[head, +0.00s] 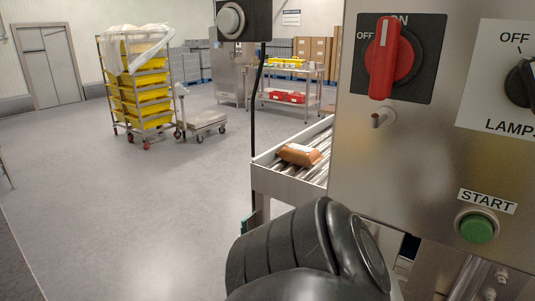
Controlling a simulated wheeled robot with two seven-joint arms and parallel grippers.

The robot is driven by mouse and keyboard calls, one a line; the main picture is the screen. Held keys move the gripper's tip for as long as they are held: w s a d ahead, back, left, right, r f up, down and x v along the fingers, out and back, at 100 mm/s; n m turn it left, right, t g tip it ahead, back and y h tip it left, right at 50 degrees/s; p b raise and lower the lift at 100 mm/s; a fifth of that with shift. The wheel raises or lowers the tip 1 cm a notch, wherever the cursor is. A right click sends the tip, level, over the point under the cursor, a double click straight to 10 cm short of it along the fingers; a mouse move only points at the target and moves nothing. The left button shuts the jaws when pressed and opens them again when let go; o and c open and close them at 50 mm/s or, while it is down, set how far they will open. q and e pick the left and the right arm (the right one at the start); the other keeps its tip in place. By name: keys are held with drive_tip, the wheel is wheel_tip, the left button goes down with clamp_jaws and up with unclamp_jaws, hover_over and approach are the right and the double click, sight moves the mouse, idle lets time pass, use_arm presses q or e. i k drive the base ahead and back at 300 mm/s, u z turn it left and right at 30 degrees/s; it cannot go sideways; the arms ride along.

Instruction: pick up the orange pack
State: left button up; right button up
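The orange pack (299,154) lies on the metal roller conveyor (262,179), near its left end. It is a small orange-brown pack with a pale label on top. My dark rounded arm link fills the bottom middle of the head view, below the conveyor and apart from the pack. Neither gripper's fingers show. The right part of the conveyor is hidden behind the steel control panel.
A steel control panel (405,150) stands close on the right, with a red rotary switch (382,58) and a green START button (477,229). A rack of yellow crates (147,95), a low cart (203,121) and a shelf trolley (290,85) stand behind. Floor at left is clear.

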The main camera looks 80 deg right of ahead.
sight(305, 156)
drive_tip(key=z, duration=2.85)
